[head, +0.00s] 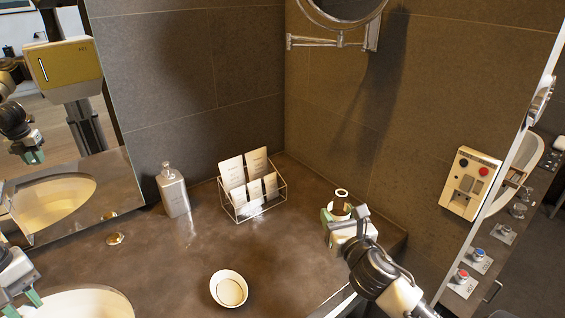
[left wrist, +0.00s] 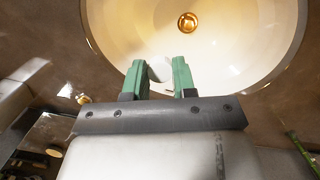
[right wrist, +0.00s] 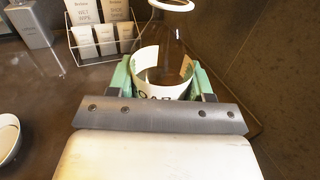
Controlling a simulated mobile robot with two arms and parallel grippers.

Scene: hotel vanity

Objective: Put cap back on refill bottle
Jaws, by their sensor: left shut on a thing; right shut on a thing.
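The refill bottle (right wrist: 168,50) is see-through with a pale printed label and a white ring at its open-looking top. It stands upright in the right wrist view, between the green fingers of my right gripper (right wrist: 165,82), which is shut on it. In the head view the bottle (head: 341,206) is at the right part of the counter, partly hidden by my right gripper (head: 343,215). My left gripper (head: 22,303) is at the lower left edge. In the left wrist view it is shut on a small white piece (left wrist: 160,70), seemingly the cap, over the basin.
A wire rack (head: 262,208) with cards and tubes stands at the back. A grey dispenser bottle (head: 174,190) is left of it, and a small white bowl (head: 229,290) is in front. The basin (head: 75,304) is lower left. The counter between is clear.

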